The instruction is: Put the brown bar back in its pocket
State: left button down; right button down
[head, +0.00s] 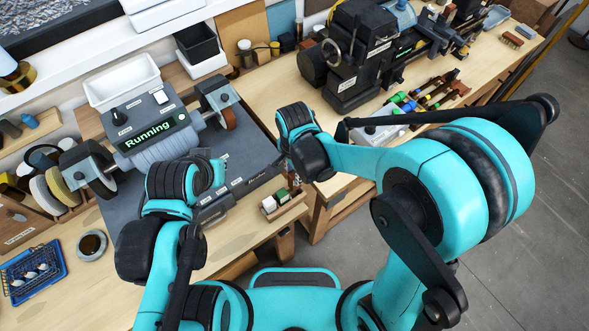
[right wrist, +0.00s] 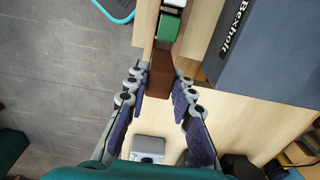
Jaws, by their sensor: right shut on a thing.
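In the right wrist view the brown bar (right wrist: 160,80) stands between the fingertips of my right gripper (right wrist: 160,88), which is shut on it. The bar is in line with a narrow wooden rack (right wrist: 147,28) that holds a green block (right wrist: 168,27) and a white block. I cannot tell whether the bar is seated in a pocket or just above it. In the head view the rack (head: 284,212) lies at the bench's front edge, with my right gripper (head: 293,182) at its far end. My left gripper (head: 214,200) is over the grinder base; its fingers are unclear.
A bench grinder (head: 150,140) with a "Running" display stands left of the rack; its dark base (right wrist: 265,50) is close beside the rack. A grey-white box (right wrist: 148,148) is on the other bench (head: 275,100). A blue tray (head: 35,272) and a round cup (head: 91,245) are at left.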

jog(key=f, duration=0.1)
jog(key=f+b, duration=0.1)
jog(key=f, duration=0.1)
jog(key=shift+w+f, duration=0.2)
jog(key=shift+w, duration=0.1)
jog(key=shift+s+f+b, duration=0.15)
jog(key=shift+f+b, duration=0.35)
jog(key=shift+b, duration=0.1)
jog(key=shift+f+b, duration=0.5)
jog(key=shift+f, duration=0.25)
jog(key=shift+f+b, duration=0.7)
jog(key=shift+b, duration=0.05)
jog(key=shift+f, duration=0.25)
jog(key=c, duration=1.2)
grip_release()
